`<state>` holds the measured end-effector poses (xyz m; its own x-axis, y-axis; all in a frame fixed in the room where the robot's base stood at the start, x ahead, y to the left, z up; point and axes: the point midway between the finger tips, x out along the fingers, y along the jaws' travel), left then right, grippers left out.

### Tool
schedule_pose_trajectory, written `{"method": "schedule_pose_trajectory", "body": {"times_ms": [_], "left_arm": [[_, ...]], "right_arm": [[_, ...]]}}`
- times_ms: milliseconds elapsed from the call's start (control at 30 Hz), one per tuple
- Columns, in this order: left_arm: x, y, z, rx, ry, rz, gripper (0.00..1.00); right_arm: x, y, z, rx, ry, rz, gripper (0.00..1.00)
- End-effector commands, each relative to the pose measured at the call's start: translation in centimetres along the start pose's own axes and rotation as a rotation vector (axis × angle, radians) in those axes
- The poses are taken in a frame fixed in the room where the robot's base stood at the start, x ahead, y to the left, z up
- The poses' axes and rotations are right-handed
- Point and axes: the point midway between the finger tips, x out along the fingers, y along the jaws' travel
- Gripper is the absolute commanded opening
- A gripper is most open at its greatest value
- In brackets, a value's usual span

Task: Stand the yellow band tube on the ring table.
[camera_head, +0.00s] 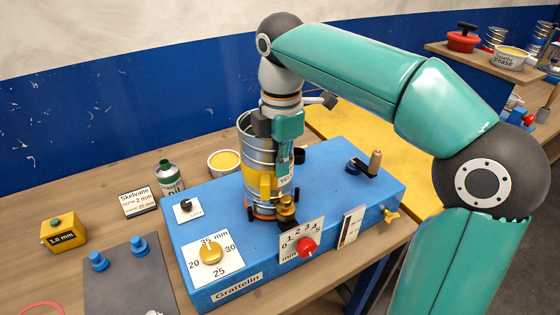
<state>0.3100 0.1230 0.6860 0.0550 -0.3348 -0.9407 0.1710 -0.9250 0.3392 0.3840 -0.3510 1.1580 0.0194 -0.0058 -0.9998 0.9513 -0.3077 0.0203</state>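The silver ribbed tube with a yellow band (258,186) stands upright over the blue machine. An orange ring (254,215) shows at its foot, on the machine's top. I cannot tell if this ring is the ring table, or if the tube's lower edge rests on it. My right gripper (280,150) reaches down from above, at the tube's upper right side. Its dark and teal parts cover some of the wall and label. Whether its fingers are closed on the wall is hidden. My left gripper is not in view.
The blue machine (345,160) carries a yellow knob (210,252), a red knob (306,247), a brass post (287,207) and a crank (374,162). Behind it stand a bottle (169,178) and a bowl (224,162). A yellow block (63,235) sits left.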

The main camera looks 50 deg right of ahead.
Motion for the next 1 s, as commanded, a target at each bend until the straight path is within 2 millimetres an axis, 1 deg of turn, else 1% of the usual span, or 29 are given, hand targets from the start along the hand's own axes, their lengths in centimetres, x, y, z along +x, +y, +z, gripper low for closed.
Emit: {"method": "schedule_pose_trajectory", "body": {"times_ms": [267, 367, 400, 467, 500, 833, 933, 1000], "left_arm": [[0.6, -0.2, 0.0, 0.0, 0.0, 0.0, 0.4], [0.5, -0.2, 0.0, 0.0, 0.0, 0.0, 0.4], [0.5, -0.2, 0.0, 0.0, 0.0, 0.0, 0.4], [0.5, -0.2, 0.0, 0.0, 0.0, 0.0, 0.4], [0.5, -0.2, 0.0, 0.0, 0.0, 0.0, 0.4], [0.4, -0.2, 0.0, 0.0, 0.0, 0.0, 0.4], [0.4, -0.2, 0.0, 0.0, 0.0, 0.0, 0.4], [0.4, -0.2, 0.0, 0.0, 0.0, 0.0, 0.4]], "right_arm": [[0.7, 0.0, 0.0, 0.001, 0.0, 0.002, 0.0], [0.6, 0.0, 0.0, 0.001, 0.0, 0.002, 0.16], [0.6, 0.0, 0.0, 0.001, 0.0, 0.001, 0.22], [0.6, 0.0, 0.0, 0.0, 0.0, 0.001, 0.32], [0.6, 0.0, 0.0, 0.0, 0.0, 0.001, 0.35], [0.5, 0.0, 0.0, 0.0, 0.0, -0.001, 0.35], [-0.2, 0.0, 0.0, -0.001, 0.0, 0.001, 0.35], [-1.0, 0.1, -0.1, -0.001, 0.0, 0.002, 0.35]]}}
